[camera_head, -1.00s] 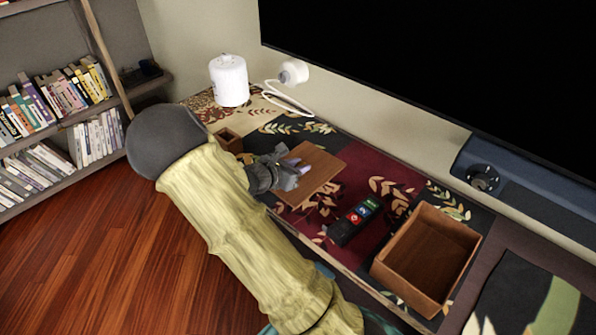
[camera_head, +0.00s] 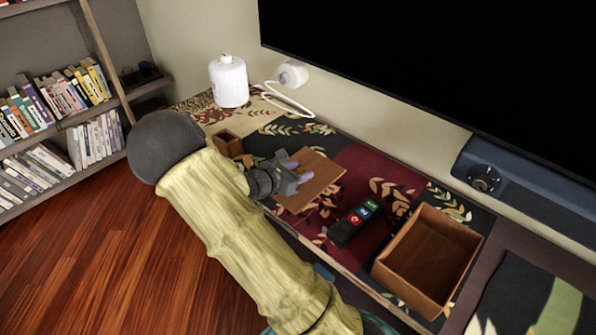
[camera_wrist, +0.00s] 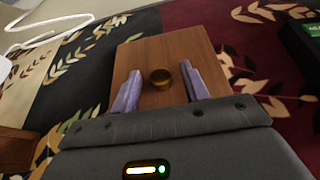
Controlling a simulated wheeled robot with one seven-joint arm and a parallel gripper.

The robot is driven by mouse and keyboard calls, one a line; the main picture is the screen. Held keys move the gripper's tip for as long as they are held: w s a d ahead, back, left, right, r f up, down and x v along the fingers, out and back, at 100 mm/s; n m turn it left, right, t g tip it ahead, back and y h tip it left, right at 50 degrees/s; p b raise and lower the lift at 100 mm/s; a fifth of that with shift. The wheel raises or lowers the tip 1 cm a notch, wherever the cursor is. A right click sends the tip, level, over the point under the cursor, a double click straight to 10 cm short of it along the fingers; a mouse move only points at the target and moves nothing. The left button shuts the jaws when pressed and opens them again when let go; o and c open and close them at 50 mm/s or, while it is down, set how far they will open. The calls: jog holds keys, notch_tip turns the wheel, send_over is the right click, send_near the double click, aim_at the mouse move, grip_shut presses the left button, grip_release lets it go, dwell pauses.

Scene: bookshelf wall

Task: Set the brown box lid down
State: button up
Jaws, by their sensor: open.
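The brown box lid (camera_head: 318,178) lies flat on the patterned cloth on the long table. My gripper (camera_head: 296,172) is over the lid's left part.
A black remote (camera_head: 354,222) lies between the lid and the box. A small brown box (camera_head: 228,143) and a white cylindrical device (camera_head: 229,82) stand to the left, with a white cable behind. A large dark screen (camera_head: 450,75) hangs above the table's back.

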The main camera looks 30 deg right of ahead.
jog(key=p+v, duration=0.2)
jog(key=v, duration=1)
jog(key=s+m+g, duration=0.1)
jog(key=s+d+f+m+g+y, duration=0.1)
jog(key=s+m, duration=0.1)
jog(key=s+m+g+y, duration=0.1)
jog(key=s, duration=0.1)
jog(key=shift+s+d+f+m, duration=0.15)
jog(key=shift+d+m, duration=0.1)
jog(key=shift+m, duration=0.15)
jog(key=s+a+r+m+y, duration=0.2)
jog(key=s+a+m+y, duration=0.1)
jog(key=m, duration=0.5)
jog(key=s+a+r+m+t+y, duration=0.1)
jog(key=s+a+r+m+y, duration=0.1)
jog(key=s+m+y, duration=0.4)
jog(key=shift+s+a+r+m+y, duration=0.35)
jog(key=shift+a+m+y, duration=0.45)
jog(key=shift+m, duration=0.8)
